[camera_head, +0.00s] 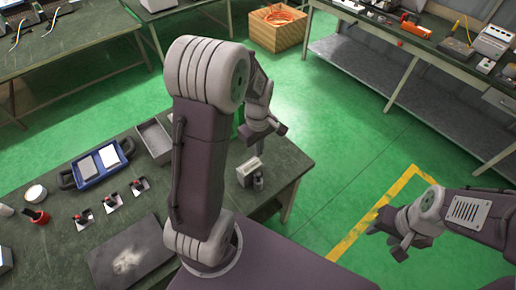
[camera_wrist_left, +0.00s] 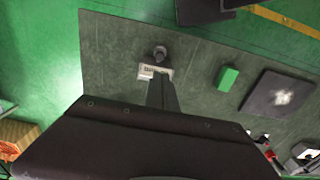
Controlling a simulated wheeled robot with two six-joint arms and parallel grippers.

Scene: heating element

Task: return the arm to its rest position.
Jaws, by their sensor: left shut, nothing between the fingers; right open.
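My left arm rises in the middle of the head view and bends down at its elbow. Its gripper (camera_head: 264,135) is shut and empty, raised above the right end of the workbench (camera_head: 215,130). In the left wrist view its narrow closed fingers (camera_wrist_left: 161,92) point over a small pale box-like device (camera_wrist_left: 152,72) with a dark round part beside it. That device (camera_head: 247,170) stands near the bench's corner in the head view, apart from the gripper. My right gripper (camera_head: 395,245) is open and empty at the lower right, over the green floor.
The bench holds a blue tray (camera_head: 97,165), a grey metal bin (camera_head: 156,140), several small red-topped parts and a dark plate with a white patch (camera_head: 130,262). A green block (camera_wrist_left: 228,78) shows in the wrist view. Open floor (camera_head: 345,130) lies right of the bench.

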